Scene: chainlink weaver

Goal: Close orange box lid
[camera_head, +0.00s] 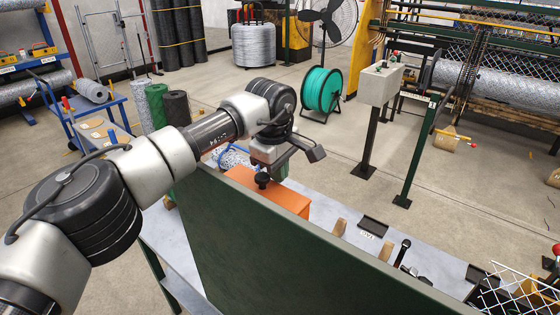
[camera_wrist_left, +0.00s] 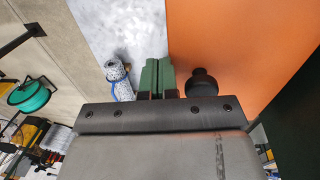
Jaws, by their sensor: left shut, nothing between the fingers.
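The orange box (camera_head: 292,197) sits on the workbench behind the dark green panel, partly hidden by the panel and my left arm. A black knob (camera_head: 262,181) stands on its orange top. In the left wrist view, a broad flat orange surface (camera_wrist_left: 235,45) fills the upper right, with the black knob (camera_wrist_left: 201,83) at its near edge. I cannot tell whether the lid is open or closed. My left gripper (camera_wrist_left: 157,70) has its green fingers together and empty, beside the left edge of the orange surface and left of the knob. My right gripper is not in view.
The tall dark green panel (camera_head: 270,245) stands between me and the bench. A patterned roll (camera_head: 234,158) lies left of the box. Wooden pegs (camera_head: 340,227), a black tray (camera_head: 373,226) and tools (camera_head: 402,252) are to the right on the grey benchtop.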

